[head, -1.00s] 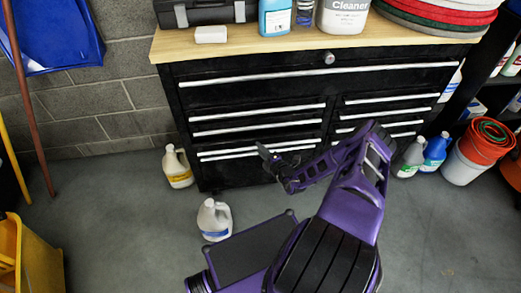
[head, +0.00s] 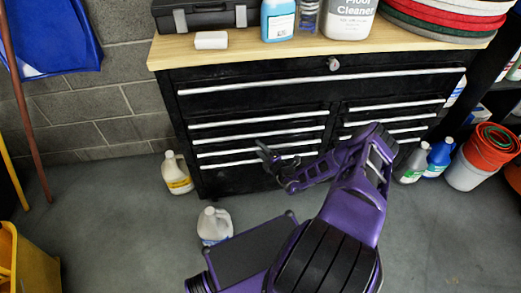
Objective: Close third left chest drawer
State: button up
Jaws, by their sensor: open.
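The black tool chest (head: 225,180) stands against the wall with silver-handled drawers in two columns below a wide top drawer. The third left drawer (head: 225,152) shows its handle evenly spaced between those above and below it. It looks flush with the neighbouring drawers, though a small gap would be hard to see. My gripper (head: 265,153) is open and empty in front of the lower left drawers, overlapping the third drawer's handle in the view. I cannot tell whether it touches the drawer front. My purple arm hides part of the right column.
A white jug (head: 214,225) stands on the floor in front of the chest, beside my base. A jug with a yellow label (head: 177,175) is at its left side. Bottles and orange buckets (head: 490,148) stand right. A yellow bin (head: 32,262) is at lower left.

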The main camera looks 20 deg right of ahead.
jog(key=p+v, duration=0.2)
jog(key=v, duration=1.5)
jog(key=shift+s, duration=0.25)
